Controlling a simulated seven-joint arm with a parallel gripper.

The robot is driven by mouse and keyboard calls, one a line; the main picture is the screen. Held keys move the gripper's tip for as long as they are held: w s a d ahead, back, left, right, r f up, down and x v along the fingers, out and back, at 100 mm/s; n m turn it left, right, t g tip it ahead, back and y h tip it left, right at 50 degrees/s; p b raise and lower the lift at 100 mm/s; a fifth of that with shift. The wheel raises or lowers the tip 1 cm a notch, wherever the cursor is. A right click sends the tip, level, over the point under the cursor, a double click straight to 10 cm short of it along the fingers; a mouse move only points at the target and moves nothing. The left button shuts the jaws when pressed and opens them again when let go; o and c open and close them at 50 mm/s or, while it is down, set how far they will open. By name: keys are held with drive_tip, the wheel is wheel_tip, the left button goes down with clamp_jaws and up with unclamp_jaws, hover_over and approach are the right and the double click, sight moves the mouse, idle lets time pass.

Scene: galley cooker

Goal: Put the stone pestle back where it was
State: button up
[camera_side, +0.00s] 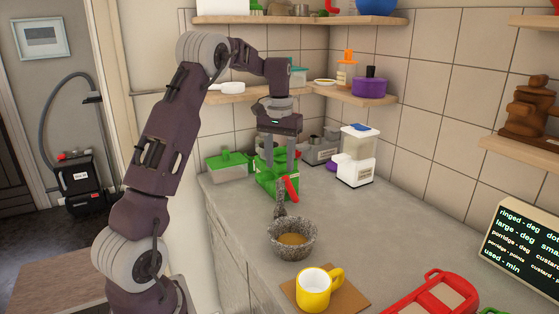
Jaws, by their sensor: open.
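The grey speckled stone pestle (280,204) stands roughly upright just behind the rim of the stone mortar (293,243). I cannot tell whether it touches the mortar. The mortar sits on the grey counter with something brown inside. My gripper (279,166) points down above and behind the pestle, in front of or over a green object with a red handle (290,188). Its two fingers are apart, and I see nothing held between them. The exact gap between the fingertips and the green object is unclear.
A yellow mug (314,288) stands on a brown board (353,298) in front of the mortar. A red object (440,298) lies at front right. A green-lidded box (229,163), grey containers (320,150) and a white appliance (356,160) stand behind. The counter right of the mortar is clear.

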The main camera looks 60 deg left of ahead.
drive_tip(key=s+d+r+m+t, duration=0.1)
drive_tip(key=s+d+r+m, duration=0.1)
drive_tip(key=s+d+r, duration=0.45)
drive_tip(key=s+d+r+m+t, duration=0.1)
drive_tip(key=d+r+t, duration=0.15)
drive_tip(key=d, duration=0.75)
drive_tip(key=s+d+f+m+t, duration=0.1)
drive_tip(key=s+d+m, duration=0.1)
drive_tip(key=s+d, duration=0.4)
drive_tip(key=s+d+f+m+t, duration=0.1)
drive_tip(key=s+d, duration=0.4)
drive_tip(key=s, duration=0.5)
drive_tip(key=shift+s+d+f+m, duration=0.25)
drive_tip(key=shift+d+f+m, duration=0.1)
drive_tip(key=shift+f+m, duration=0.25)
